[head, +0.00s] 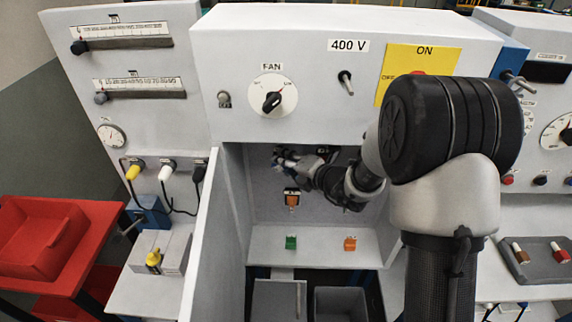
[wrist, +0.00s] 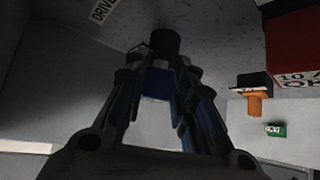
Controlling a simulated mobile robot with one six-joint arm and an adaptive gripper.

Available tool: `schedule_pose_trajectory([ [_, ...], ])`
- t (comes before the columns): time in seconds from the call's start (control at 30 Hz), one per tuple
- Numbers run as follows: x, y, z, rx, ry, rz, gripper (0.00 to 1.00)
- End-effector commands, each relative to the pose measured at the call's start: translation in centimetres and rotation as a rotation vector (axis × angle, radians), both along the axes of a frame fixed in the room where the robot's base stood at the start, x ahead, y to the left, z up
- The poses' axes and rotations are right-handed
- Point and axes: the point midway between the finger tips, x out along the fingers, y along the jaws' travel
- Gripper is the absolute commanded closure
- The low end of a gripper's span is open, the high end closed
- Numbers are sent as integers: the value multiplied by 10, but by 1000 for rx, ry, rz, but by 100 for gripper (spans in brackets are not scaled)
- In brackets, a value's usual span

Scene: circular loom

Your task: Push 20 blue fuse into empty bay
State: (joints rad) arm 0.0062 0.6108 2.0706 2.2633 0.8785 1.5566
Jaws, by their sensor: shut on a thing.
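My gripper (wrist: 160,90) is shut on the blue fuse (wrist: 157,84), which shows between the fingers in the wrist view. Just beyond the fingertips is a black block (wrist: 164,43) on the grey panel, which looks like the bay. I cannot tell whether the fuse is touching it or inside it. In the head view my gripper (head: 284,160) reaches into the recess below the FAN dial, close to its back wall. The fuse and the bay are mostly hidden there by the gripper and the dark surroundings.
An orange fuse (head: 292,200) sits in a black holder on the back wall, below my gripper. A green fuse (head: 290,242) and another orange fuse (head: 350,243) stand apart on the ledge. The recess's left side wall (head: 208,235) stands close to the gripper.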

Motion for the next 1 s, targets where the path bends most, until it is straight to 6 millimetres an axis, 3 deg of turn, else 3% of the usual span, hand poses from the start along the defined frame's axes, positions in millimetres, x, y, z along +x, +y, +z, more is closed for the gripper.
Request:
schedule_pose_trajectory([
  [0.5, 10, 0, 0, 1, -1, -1, 100],
  [0.53, 10, 0, 0, 1, -1, -1, 75],
  [0.87, 10, 0, 0, 1, -1, -1, 53],
  [1.0, 9, 0, 0, 1, 0, -1, 52],
])
